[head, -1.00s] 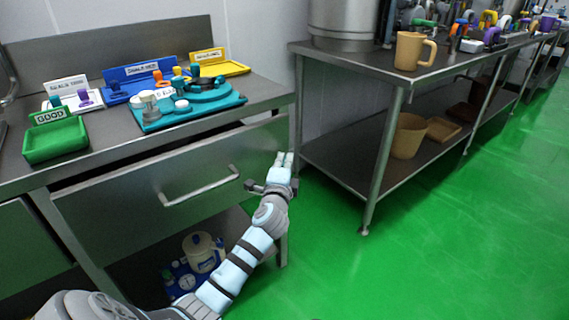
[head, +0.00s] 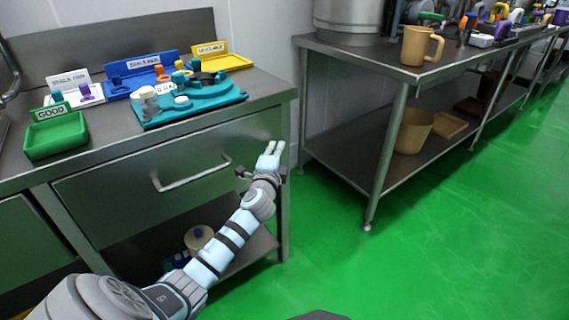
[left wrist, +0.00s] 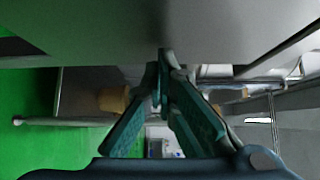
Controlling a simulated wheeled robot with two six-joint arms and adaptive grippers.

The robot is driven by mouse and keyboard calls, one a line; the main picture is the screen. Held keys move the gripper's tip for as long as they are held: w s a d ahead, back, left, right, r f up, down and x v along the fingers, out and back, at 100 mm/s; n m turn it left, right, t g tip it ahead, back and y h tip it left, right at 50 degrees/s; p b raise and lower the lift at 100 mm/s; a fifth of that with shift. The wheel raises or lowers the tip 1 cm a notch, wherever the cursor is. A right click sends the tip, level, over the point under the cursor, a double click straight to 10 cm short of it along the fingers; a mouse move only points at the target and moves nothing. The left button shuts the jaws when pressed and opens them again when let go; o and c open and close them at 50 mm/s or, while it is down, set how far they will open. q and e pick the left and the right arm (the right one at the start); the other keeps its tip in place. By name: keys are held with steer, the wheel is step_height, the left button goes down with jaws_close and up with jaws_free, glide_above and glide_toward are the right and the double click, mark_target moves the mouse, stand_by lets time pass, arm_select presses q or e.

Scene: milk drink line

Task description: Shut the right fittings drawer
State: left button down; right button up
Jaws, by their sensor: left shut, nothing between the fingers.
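The right fittings drawer (head: 130,200) is the wide steel front with a bar handle (head: 192,176) under the counter in the head view. Its front looks nearly flush with the counter frame; I cannot tell whether a small gap is left. My left gripper (head: 273,148) is shut and empty, at the right end of the drawer front, right of the handle. In the left wrist view its closed fingertips (left wrist: 165,58) meet or nearly meet a large grey surface (left wrist: 90,25), which looks like the drawer front; contact is unclear. My right gripper is not in view.
The counter above holds a green tray (head: 57,136), a teal board (head: 215,100) with parts, and blue and yellow trays. A lower shelf holds a cream container (head: 199,238). A second steel table (head: 345,58) with a tan mug (head: 421,46) stands right. Green floor (head: 450,230) between is clear.

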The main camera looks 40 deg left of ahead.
arm_select(q)
steer(key=shift+s+d, duration=0.2)
steer(key=shift+d, duration=0.2)
steer(key=w+d+p+v, duration=0.1)
steer(key=p+v, duration=0.3)
steer(key=v, duration=0.8)
steer(key=shift+d, duration=0.5)
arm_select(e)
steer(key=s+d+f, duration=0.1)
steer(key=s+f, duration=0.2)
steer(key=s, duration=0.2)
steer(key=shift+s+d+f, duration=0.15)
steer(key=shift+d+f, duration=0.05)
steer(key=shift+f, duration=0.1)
